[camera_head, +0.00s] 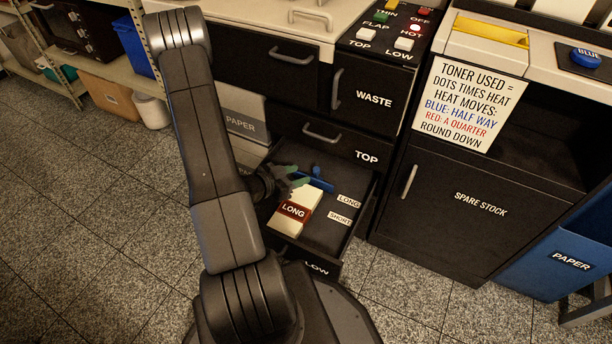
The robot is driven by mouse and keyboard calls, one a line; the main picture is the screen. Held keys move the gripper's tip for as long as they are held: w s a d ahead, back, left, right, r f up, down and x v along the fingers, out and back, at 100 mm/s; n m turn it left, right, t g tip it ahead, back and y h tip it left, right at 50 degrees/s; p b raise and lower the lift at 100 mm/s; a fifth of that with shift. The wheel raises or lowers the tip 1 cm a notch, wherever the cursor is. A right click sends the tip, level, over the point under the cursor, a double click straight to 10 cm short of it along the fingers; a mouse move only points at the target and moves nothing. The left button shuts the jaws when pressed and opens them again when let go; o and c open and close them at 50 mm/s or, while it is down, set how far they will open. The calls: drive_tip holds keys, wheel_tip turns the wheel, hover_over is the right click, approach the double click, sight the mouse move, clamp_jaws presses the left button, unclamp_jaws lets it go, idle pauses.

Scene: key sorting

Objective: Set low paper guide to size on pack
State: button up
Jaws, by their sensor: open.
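The low drawer (331,233), marked LOW on its front, is pulled open. In it lies a pale paper pack (302,202) with a dark red band reading LONG. The blue paper guide (322,185), a bar with a small knob, lies across the drawer behind the pack, close to its far end. LONG (348,201) and SHORT (340,219) labels sit along the drawer's right side; the guide is on the far side, nearer LONG. My gripper (297,176) has greenish fingers, is open, and is over the drawer beside the guide. Whether it touches the guide I cannot tell.
The TOP drawer (345,146) above is shut. A WASTE door (372,97) and a SPARE STOCK cabinet (470,205) stand to the right, with a blue PAPER bin (560,250) beyond. A printed toner sign (469,104) hangs above. Open tiled floor (100,230) lies left.

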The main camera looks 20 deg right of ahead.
sight(315, 170)
drive_tip(key=b+x, duration=0.2)
drive_tip(key=x, duration=0.5)
drive_tip(key=shift+d, duration=0.1)
clamp_jaws()
